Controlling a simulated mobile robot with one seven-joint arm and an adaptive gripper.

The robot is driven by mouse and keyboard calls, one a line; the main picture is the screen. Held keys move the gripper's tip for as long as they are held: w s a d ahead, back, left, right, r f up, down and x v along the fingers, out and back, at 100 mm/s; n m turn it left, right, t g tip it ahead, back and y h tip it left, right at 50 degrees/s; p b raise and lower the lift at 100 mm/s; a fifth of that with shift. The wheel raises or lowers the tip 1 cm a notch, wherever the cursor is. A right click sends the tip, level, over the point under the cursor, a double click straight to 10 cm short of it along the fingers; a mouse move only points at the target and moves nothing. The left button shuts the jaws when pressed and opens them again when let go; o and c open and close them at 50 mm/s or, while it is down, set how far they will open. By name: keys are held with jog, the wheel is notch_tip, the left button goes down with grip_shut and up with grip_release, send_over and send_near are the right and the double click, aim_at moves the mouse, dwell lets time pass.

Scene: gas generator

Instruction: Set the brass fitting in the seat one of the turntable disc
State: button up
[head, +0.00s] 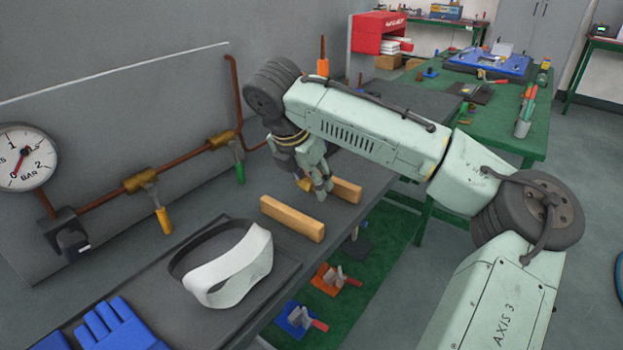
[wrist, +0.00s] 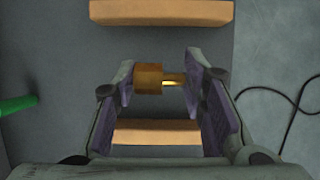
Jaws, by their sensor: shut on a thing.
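My gripper (head: 317,186) is over the grey bench in the head view, by two wooden blocks. In the wrist view its two fingers (wrist: 159,84) are shut on the brass fitting (wrist: 149,79). The fitting lies crosswise between the fingers, with its thick part at the left finger and its thin stem toward the right one. In the head view the fitting is mostly hidden by the fingers. I cannot make out the turntable disc or its seat one in either view.
One wooden block (head: 292,219) lies nearer, another (head: 345,190) farther right. A white visor (head: 246,270) and blue gloves (head: 118,325) lie on the near bench. A copper pipe with a yellow-handled valve (head: 160,218) and green-handled valve (head: 239,171) runs behind. A green table (head: 480,125) stands beyond.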

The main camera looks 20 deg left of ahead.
jog(key=shift+f, duration=0.25)
jog(key=shift+f, duration=0.3)
jog(key=o, duration=1.3)
jog(key=shift+r, duration=0.15)
